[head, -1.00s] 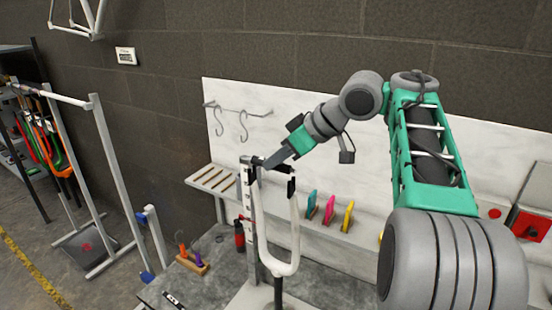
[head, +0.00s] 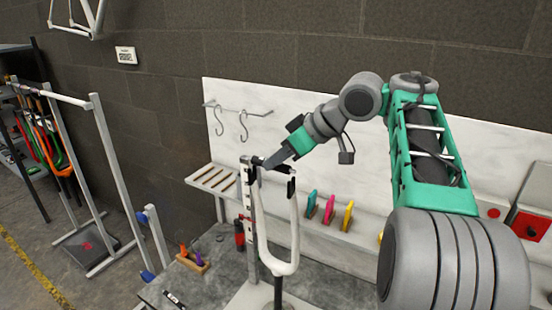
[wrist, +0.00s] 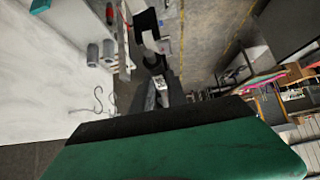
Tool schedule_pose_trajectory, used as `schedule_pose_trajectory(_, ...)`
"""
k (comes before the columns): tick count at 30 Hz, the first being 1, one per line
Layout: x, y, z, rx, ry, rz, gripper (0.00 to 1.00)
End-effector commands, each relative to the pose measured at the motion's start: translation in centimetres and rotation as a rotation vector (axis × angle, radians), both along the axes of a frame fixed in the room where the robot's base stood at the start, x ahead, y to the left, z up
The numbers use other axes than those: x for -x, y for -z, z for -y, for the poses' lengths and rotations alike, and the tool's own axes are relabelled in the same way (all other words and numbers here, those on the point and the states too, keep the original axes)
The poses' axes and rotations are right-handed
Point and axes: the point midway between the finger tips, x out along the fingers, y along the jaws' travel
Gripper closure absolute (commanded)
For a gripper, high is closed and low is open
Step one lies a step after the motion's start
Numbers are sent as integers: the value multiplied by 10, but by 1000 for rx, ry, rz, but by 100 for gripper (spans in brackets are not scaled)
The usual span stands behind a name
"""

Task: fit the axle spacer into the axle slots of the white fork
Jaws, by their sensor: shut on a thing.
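The white fork (head: 278,266) stands upright on the bench in the head view, its two prongs pointing up. Black ends (head: 291,188) show at the tip of the right prong. My gripper (head: 268,163) reaches in from the upper right and is at the height of the prong tips, by the left prong. It is shut on a small dark piece, the axle spacer (head: 284,169), which lies across the gap near the tips. The fingers largely hide it. I cannot tell whether its ends sit in the slots. In the wrist view my green gripper body covers the bottom, and the spacer cannot be made out.
A grey post (head: 247,215) stands just left of the fork. Behind it are a slatted shelf (head: 212,180), hooks on a rail (head: 242,125) and coloured tools (head: 329,208) along the white back panel. A small wooden rack (head: 194,262) sits on the bench at left.

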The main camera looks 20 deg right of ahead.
Motion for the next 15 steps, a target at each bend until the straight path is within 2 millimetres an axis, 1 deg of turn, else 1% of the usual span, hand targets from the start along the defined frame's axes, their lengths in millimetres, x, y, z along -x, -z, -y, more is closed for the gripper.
schedule_pose_trajectory(15, 0, 11, 0, 0, -1, -1, 100)
